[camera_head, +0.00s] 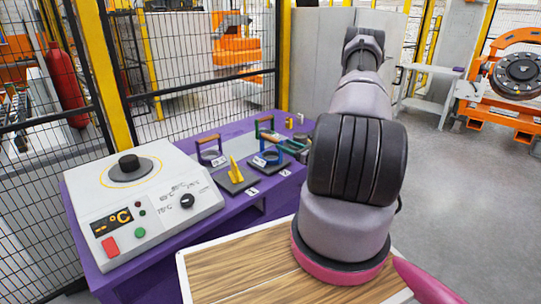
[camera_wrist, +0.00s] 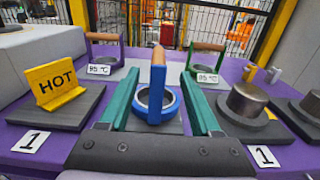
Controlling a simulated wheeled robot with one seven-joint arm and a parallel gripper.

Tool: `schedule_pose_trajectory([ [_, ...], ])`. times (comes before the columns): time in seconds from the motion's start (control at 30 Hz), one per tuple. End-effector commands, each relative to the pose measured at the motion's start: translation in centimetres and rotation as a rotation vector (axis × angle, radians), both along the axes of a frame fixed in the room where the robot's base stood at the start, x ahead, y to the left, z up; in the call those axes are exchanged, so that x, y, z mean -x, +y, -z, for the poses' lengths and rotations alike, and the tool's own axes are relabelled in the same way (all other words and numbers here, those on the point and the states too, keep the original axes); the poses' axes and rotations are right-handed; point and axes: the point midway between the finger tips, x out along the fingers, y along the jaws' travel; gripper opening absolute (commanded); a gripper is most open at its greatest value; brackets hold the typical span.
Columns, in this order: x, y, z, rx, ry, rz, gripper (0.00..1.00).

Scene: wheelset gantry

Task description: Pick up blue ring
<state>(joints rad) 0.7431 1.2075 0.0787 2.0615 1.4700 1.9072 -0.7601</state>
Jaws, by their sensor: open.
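My gripper (camera_wrist: 160,76) is open, with one green finger on each side of the ring's handle and visible space between. In the head view the blue ring (camera_head: 262,161) sits on the purple table, with my gripper (camera_head: 280,142) beside it, partly hidden by my arm. Whether the fingers touch the ring itself is hard to tell.
A yellow HOT sign (camera_wrist: 55,84) stands on a dark plate to the left. Two other handled pieces, purple (camera_wrist: 103,48) and green (camera_wrist: 205,56), stand behind. Metal cylinders (camera_wrist: 246,102) are at right. A white heater box (camera_head: 150,210) occupies the table's left end.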

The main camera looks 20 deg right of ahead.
Motion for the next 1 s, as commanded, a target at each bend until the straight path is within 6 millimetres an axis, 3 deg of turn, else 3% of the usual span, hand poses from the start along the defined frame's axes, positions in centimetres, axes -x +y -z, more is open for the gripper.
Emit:
schedule_pose_trajectory([
  [0.1,-1.9,0.9,-0.1,0.001,-0.003,-0.006,0.64],
  [0.37,-4.0,1.7,0.0,0.0,-0.001,-0.005,0.64],
  [0.63,-7.6,3.1,0.4,0.001,-0.001,-0.006,0.64],
  [0.97,-8.4,3.3,0.4,0.0,0.0,-0.005,0.64],
  [1.0,-8.4,3.3,0.4,0.0,0.0,-0.005,0.53],
])
